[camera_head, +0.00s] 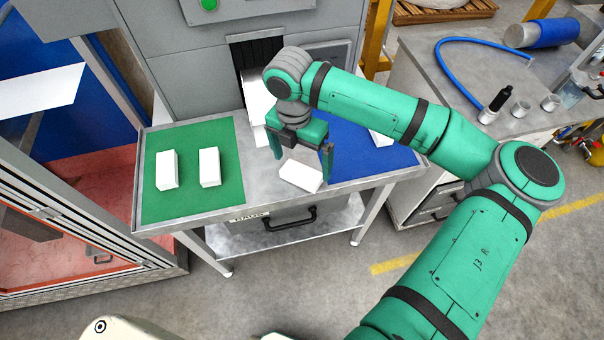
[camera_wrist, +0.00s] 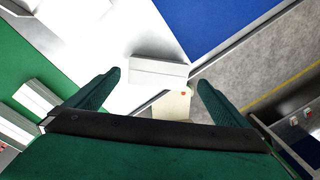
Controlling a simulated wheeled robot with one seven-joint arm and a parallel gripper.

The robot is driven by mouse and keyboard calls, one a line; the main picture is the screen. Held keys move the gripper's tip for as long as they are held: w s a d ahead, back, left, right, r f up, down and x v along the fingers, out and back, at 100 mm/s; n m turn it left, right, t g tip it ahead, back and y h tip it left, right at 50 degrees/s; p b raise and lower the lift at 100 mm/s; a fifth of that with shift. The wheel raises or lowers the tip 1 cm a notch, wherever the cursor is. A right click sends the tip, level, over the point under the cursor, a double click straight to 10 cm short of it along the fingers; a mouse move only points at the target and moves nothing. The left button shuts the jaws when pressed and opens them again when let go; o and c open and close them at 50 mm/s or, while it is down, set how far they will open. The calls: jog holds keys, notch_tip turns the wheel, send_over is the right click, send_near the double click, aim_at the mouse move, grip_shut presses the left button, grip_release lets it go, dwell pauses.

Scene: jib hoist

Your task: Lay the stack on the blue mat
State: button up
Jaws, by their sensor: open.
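Several white stacks, plain box-like blocks, are in view. One white stack (camera_head: 300,175) lies on the bare metal strip between the mats, near the table's front edge. It also shows in the wrist view (camera_wrist: 158,72), between and beyond my fingertips. My gripper (camera_head: 302,168) is open above this stack, pointing down, with nothing seen held; its two fingers also show in the wrist view (camera_wrist: 159,80). The blue mat (camera_head: 350,147) covers the table's right part. Another white stack (camera_head: 379,139) is on it, partly hidden by my arm. The blue mat also shows in the wrist view (camera_wrist: 208,22).
A green mat (camera_head: 225,195) on the left holds two upright white stacks (camera_head: 166,168) and (camera_head: 209,167). A white piece (camera_head: 256,105) stands at the grey machine's (camera_head: 190,75) opening behind. A grey bench (camera_head: 450,105) with a blue hose stands right. The blue mat's front is clear.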

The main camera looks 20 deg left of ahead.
aim_at(301, 172)
jog(key=shift+s+f, duration=0.15)
jog(key=shift+f, duration=2)
jog(key=c, duration=1.1)
jog(key=shift+r, duration=0.1)
